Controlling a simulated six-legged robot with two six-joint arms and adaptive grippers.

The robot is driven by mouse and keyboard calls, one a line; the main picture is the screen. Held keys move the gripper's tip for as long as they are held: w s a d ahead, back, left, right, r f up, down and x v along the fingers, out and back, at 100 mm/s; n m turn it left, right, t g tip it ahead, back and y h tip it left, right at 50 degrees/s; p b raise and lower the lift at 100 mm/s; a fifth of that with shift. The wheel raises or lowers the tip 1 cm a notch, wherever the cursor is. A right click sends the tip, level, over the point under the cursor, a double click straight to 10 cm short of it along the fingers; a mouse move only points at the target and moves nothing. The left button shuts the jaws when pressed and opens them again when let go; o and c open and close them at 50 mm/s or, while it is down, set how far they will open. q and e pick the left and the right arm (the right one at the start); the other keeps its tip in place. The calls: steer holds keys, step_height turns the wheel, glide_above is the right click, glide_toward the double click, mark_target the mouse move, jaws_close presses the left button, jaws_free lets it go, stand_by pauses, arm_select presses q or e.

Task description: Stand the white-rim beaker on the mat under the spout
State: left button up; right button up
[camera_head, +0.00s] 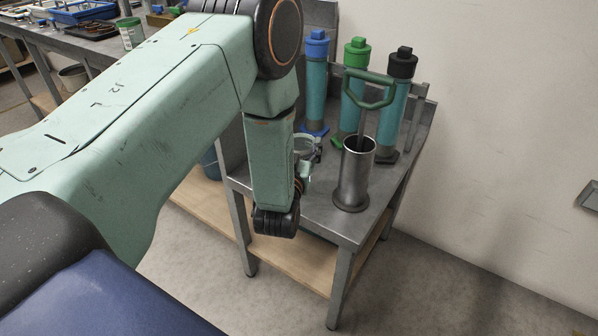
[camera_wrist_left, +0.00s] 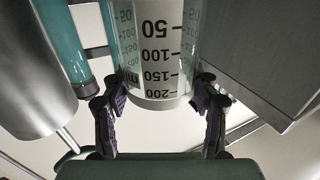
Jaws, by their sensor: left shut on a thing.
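The clear beaker (camera_head: 304,144) shows in part on the steel stand, mostly behind my left arm. In the left wrist view the beaker (camera_wrist_left: 158,60) is large, with dark scale marks and a pale band near its lower picture end. My left gripper (camera_head: 305,168) is shut on it, with one finger on each side in the left wrist view (camera_wrist_left: 158,98). I cannot tell whether the beaker touches the surface below it. Blue-capped (camera_head: 316,85), green-capped (camera_head: 353,90) and black-capped (camera_head: 396,100) teal columns stand behind. I cannot make out the spout or mat clearly. My right gripper is out of view.
A steel cylinder (camera_head: 354,178) with a green-handled plunger (camera_head: 368,95) stands right of my left gripper, near the stand's front edge (camera_head: 330,232). A wall (camera_head: 500,120) is at the right. A bench (camera_head: 75,42) with trays is at the back left.

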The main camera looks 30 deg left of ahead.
arm_select(q)
step_height(320, 180, down, 2)
steer(key=shift+w+f, duration=0.15)
steer(key=shift+d+f+b, duration=0.15)
steer(key=shift+f+b, duration=0.35)
steer(key=shift+b, duration=0.05)
step_height(320, 180, down, 2)
steer(key=shift+f+b, duration=0.25)
steer(key=shift+b, duration=0.25)
steer(key=shift+f, duration=0.1)
